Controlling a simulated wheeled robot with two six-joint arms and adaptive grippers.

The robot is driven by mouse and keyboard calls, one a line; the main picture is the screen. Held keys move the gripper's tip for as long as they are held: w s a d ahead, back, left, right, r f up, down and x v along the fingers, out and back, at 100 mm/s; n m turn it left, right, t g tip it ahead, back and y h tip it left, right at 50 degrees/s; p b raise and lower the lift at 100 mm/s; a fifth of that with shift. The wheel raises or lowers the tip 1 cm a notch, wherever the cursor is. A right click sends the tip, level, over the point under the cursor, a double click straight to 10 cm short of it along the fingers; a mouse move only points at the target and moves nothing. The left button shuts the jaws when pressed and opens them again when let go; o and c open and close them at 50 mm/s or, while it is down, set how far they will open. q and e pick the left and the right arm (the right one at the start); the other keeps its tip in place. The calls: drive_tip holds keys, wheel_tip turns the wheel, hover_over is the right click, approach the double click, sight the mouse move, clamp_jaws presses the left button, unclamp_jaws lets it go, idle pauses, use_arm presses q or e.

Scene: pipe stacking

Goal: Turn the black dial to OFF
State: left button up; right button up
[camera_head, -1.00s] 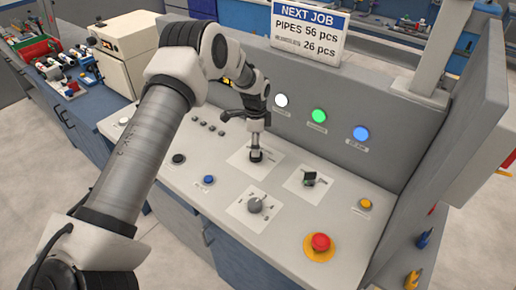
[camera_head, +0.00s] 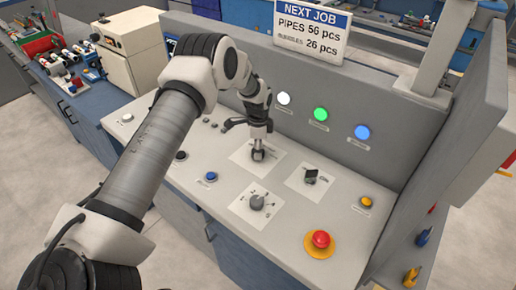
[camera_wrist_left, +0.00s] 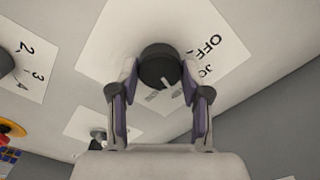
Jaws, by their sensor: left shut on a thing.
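The black dial (camera_wrist_left: 160,63) sits on a white label plate (camera_wrist_left: 105,40) with "OFF" and part of another word printed on the right in the left wrist view. My left gripper (camera_wrist_left: 160,88) has one finger on each side of the dial and is shut on it. A pale mark shows beside the dial between the fingers; I cannot tell where the dial points. In the head view my left gripper (camera_head: 258,154) stands upright over the dial's white plate (camera_head: 240,155) and hides most of the dial. My right gripper is in neither view.
A grey dial (camera_head: 257,202) is in front and a black switch (camera_head: 311,176) to the right. A red mushroom button (camera_head: 320,239), a yellow button (camera_head: 366,202) and a blue button (camera_head: 211,177) stand on the panel. Lit white, green and blue lamps line the back wall.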

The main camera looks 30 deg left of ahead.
use_arm(q)
drive_tip(key=shift+f+n, duration=0.15)
drive_tip(key=shift+n, duration=0.25)
drive_tip(key=n+b, duration=0.1)
drive_tip(key=n, duration=0.1)
drive_tip(key=shift+f+n, duration=0.1)
drive_tip(key=shift+n, duration=0.3)
drive_tip(key=n+b, duration=0.1)
drive_tip(key=n, duration=0.2)
drive_tip(key=shift+s+n, duration=0.1)
drive_tip(key=shift+n, duration=0.2)
drive_tip(key=n, duration=0.4)
drive_tip(key=shift+n, duration=2.4)
